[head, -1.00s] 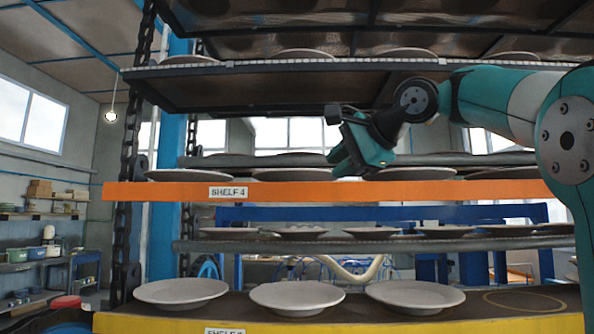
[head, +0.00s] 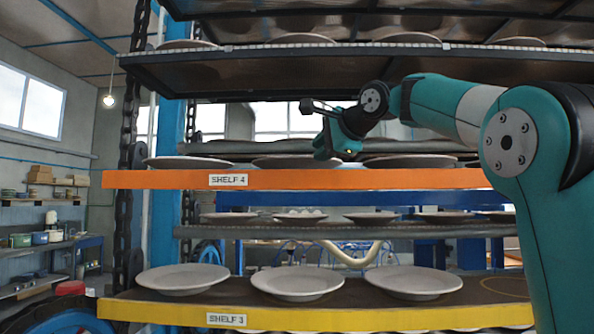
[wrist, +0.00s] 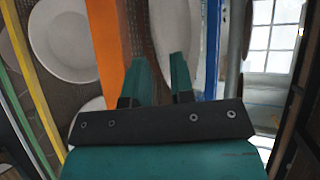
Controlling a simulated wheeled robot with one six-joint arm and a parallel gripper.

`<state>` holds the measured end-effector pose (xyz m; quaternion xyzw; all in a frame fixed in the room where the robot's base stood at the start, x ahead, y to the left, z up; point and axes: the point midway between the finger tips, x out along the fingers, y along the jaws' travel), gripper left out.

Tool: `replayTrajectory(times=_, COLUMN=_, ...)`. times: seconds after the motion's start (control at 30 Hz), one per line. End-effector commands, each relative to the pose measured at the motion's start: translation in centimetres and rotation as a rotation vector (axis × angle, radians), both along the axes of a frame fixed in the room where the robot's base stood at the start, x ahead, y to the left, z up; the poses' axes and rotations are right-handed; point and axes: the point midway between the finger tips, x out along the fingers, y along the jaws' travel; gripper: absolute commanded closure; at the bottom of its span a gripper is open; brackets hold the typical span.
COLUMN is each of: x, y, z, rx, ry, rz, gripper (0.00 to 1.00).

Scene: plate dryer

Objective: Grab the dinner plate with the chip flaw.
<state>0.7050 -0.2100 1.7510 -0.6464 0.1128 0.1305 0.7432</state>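Off-white dinner plates lie on several shelf levels in the head view. On the orange-edged shelf 4 (head: 285,179), a left plate (head: 188,162), a middle plate (head: 290,162) and a right plate (head: 412,161) show nearly edge-on. I cannot make out a chip on any plate. My gripper (head: 328,150) is at the right part of the middle plate. In the wrist view, its two teal fingers (wrist: 161,72) are spread apart, with a pale plate (wrist: 172,32) between and beyond them. I cannot tell whether they touch it.
Yellow-edged shelf 3 (head: 285,320) below holds a left plate (head: 183,279), a middle plate (head: 297,284) and a right plate (head: 413,282). An upper shelf (head: 250,75) hangs above my gripper. A dark chain (head: 128,160) runs down the left side.

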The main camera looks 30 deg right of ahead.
Motion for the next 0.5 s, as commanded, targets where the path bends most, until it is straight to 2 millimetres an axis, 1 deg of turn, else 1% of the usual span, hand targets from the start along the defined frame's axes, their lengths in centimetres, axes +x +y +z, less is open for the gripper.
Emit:
replayTrajectory(times=0.3, x=4.0, y=0.2, z=-1.4, rx=0.002, ry=0.003, rz=0.003, gripper=0.77)
replayTrajectory(times=0.4, x=4.6, y=0.2, z=-1.8, rx=0.001, ry=0.002, rz=0.000, gripper=0.77)
replayTrajectory(times=0.5, x=4.7, y=0.1, z=-1.9, rx=0.000, ry=0.001, rz=-0.001, gripper=0.77)
